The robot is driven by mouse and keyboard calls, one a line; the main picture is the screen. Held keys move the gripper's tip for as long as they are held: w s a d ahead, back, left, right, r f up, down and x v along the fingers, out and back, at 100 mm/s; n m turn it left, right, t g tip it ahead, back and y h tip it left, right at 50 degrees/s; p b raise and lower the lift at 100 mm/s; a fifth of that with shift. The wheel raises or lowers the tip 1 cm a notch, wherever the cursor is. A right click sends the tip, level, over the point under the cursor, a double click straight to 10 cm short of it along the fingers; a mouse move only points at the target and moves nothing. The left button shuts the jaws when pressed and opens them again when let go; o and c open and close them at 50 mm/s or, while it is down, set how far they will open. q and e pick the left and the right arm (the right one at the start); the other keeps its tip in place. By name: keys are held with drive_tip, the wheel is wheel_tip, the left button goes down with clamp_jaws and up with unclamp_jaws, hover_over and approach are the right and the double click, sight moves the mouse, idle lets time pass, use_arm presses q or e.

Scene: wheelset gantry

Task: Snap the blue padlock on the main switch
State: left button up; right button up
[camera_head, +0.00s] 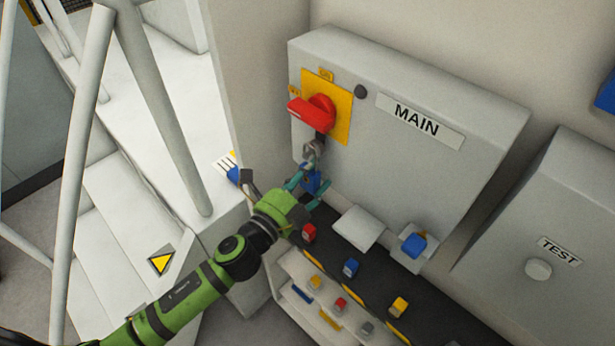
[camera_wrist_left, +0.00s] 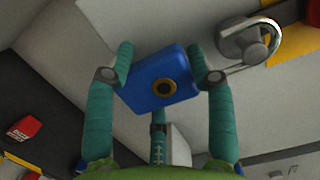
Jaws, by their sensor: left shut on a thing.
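The main switch has a red handle (camera_head: 313,108) on a yellow plate (camera_head: 342,118), on the grey box labelled MAIN. Below the handle hangs a grey metal hasp (camera_head: 310,152); a shiny metal loop by a round grey part (camera_wrist_left: 250,42) shows at the upper right of the wrist view. My left gripper (camera_head: 308,190) is shut on the blue padlock (camera_head: 311,182), just below the hasp. In the wrist view the padlock (camera_wrist_left: 160,80) sits tilted between the teal fingers, its round brass-ringed keyhole towards the camera. Its shackle is hidden, so I cannot tell whether it passes through the hasp.
A dark shelf below holds red (camera_head: 309,232), blue (camera_head: 351,267) and yellow (camera_head: 399,306) padlocks. Another blue padlock (camera_head: 413,245) is at the MAIN box's lower right. The TEST box (camera_head: 540,220) stands right. White railings (camera_head: 160,110) rise at left.

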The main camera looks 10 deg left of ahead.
use_arm(q)
drive_tip(key=shift+w+d, duration=0.1)
drive_tip(key=shift+w, duration=0.05)
drive_tip(key=shift+s, duration=0.2)
drive_tip(key=shift+a+v, duration=0.3)
drive_tip(key=shift+v, duration=0.95)
drive_tip(key=shift+w+r, duration=0.1)
drive_tip(key=shift+w, duration=0.05)
idle(1.0)
drive_tip(key=shift+d+p+x, duration=0.25)
drive_tip(key=shift+p+x, duration=0.1)
drive_tip(key=shift+x, duration=1.05)
drive_tip(key=o, duration=1.3)
drive_tip(key=v, duration=1.2)
drive_tip(key=shift+a, duration=0.1)
